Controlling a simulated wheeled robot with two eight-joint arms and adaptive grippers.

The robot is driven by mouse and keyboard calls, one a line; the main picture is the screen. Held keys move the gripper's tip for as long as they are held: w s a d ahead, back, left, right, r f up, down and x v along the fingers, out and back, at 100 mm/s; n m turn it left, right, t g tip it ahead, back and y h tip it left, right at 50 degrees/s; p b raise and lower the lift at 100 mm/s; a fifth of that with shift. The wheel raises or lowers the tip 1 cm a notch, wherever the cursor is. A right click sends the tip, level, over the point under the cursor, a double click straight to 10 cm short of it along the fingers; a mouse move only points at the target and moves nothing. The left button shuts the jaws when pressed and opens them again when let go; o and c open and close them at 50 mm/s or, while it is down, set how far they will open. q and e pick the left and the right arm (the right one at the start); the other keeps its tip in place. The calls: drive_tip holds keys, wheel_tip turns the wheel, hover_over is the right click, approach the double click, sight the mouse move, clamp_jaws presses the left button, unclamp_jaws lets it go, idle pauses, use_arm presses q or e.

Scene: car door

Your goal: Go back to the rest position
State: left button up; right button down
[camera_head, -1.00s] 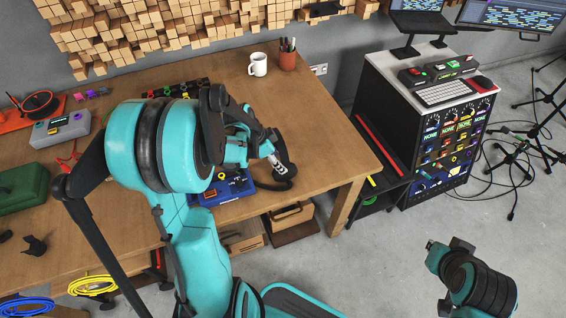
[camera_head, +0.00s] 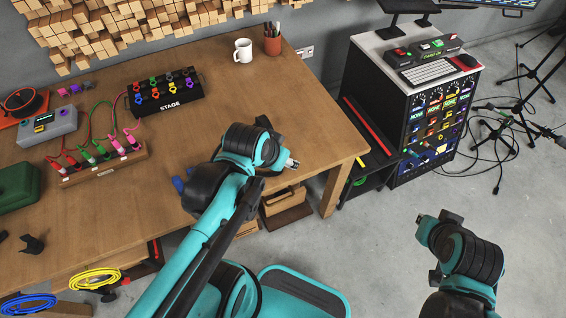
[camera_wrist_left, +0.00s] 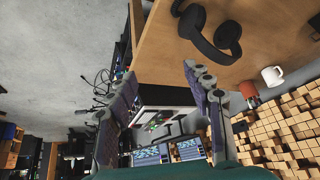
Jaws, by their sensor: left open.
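My left gripper (camera_wrist_left: 160,74) is open in the left wrist view, its two fingers apart with nothing between them. In the head view my left arm comes up from the bottom and bends over the front edge of the wooden table (camera_head: 310,110). Only a small grey part of the gripper end (camera_head: 292,163) shows there beyond the arm. Black headphones (camera_wrist_left: 208,32) lie on the table in the left wrist view, apart from the fingers. My right arm is folded at the lower right over the floor; its gripper fingers do not show.
A white mug (camera_head: 243,50) and a pen cup (camera_head: 272,42) stand at the table's back. A black stage box (camera_head: 165,92), a cable board (camera_head: 105,160) and a green case (camera_head: 15,186) are on the left. A control cabinet (camera_head: 425,125) stands right.

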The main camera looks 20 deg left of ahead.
use_arm(q)
drive_tip(key=shift+s+d+r+n+t, duration=0.25)
drive_tip(key=shift+s+d+n+t, duration=0.25)
drive_tip(key=shift+s+d+n, duration=0.4)
drive_tip(key=shift+s+a, duration=0.1)
drive_tip(key=shift+s, duration=0.05)
idle(0.6)
